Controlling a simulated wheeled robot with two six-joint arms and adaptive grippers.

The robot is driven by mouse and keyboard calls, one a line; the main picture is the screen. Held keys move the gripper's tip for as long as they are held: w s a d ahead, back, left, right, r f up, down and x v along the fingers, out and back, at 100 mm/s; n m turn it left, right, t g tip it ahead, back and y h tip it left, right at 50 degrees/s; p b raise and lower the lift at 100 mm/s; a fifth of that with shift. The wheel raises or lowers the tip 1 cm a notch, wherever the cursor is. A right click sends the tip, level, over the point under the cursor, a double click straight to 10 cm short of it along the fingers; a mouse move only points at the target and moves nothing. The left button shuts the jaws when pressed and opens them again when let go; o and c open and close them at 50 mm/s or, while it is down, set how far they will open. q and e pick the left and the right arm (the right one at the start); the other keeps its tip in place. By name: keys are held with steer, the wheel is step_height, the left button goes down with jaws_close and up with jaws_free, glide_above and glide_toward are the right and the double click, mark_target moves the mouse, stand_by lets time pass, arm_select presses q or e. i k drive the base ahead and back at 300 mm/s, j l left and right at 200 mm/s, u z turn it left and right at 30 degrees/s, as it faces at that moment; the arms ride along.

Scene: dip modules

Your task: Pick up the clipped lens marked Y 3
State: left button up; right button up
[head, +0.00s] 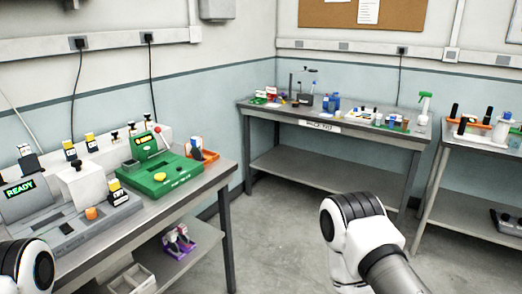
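I cannot make out a lens marked Y 3; the small labels are too small to read. Several small clipped pieces with black, white and yellow tags (90,141) stand in a row along the back of the left bench (150,217). Part of my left arm shows at the bottom left and part of my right arm at the bottom centre right. Neither gripper is in view.
A green device (160,176) and an orange tray (210,155) stand on the left bench. A purple holder (179,241) is on its lower shelf. Open floor (270,215) lies between the benches.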

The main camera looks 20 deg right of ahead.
mark_target(197, 154)
steer(key=i+l+z, duration=0.1)
steer(key=i, duration=0.35)
steer(key=i+l+z, duration=0.1)
steer(key=i, duration=0.35)
